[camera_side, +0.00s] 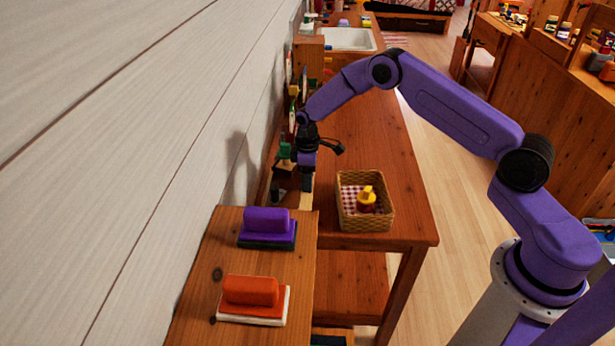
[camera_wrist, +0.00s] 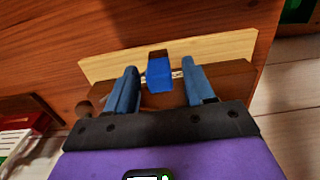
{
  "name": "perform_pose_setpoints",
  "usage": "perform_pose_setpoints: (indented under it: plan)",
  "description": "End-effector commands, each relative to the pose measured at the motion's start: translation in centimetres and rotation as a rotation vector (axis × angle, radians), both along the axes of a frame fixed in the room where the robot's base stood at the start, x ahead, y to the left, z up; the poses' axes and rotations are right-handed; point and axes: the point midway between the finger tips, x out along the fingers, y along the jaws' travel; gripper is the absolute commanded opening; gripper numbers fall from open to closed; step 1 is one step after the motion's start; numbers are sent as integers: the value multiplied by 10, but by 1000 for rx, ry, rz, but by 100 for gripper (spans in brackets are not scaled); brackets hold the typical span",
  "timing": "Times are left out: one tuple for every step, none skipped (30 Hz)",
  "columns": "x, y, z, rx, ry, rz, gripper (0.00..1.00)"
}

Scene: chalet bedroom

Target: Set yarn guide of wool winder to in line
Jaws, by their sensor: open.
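In the wrist view a blue block (camera_wrist: 159,74), which looks like the yarn guide, sits at a notch in a pale wooden strip (camera_wrist: 222,48). The strip runs along a dark brown wooden body (camera_wrist: 236,78), likely the wool winder. My gripper (camera_wrist: 159,66) is open, with one blue finger on each side of the blue block and a visible gap at both sides. In the side view my gripper (camera_side: 307,186) points down over the pale strip (camera_side: 306,201) near the wall. There the gripper hides the blue block, and the winder is mostly hidden.
A wicker basket (camera_side: 346,216) with a yellow-topped bottle (camera_side: 366,201) stands right of my gripper. A purple block (camera_side: 266,220) and an orange block (camera_side: 250,291) lie on the nearer wooden surface. The wall (camera_side: 130,150) is close on the left. Bare tabletop (camera_side: 385,135) lies behind the basket.

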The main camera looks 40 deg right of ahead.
Motion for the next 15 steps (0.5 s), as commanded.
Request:
perform_pose_setpoints:
  plan:
    - [0,0,0,0,0,0,53]
    - [0,0,0,0,0,0,53]
    - [0,0,0,0,0,0,53]
    - [0,0,0,0,0,0,53]
    - [0,0,0,0,0,0,53]
    - [0,0,0,0,0,0,50]
    - [0,0,0,0,0,0,40]
    - [0,0,0,0,0,0,30]
    - [0,0,0,0,0,0,17]
    - [0,0,0,0,0,0,8]
    - [0,0,0,0,0,0,0]
    - [0,0,0,0,0,0,0]
    - [0,0,0,0,0,0,0]
    - [0,0,0,0,0,0,0]
    - [0,0,0,0,0,0,0]
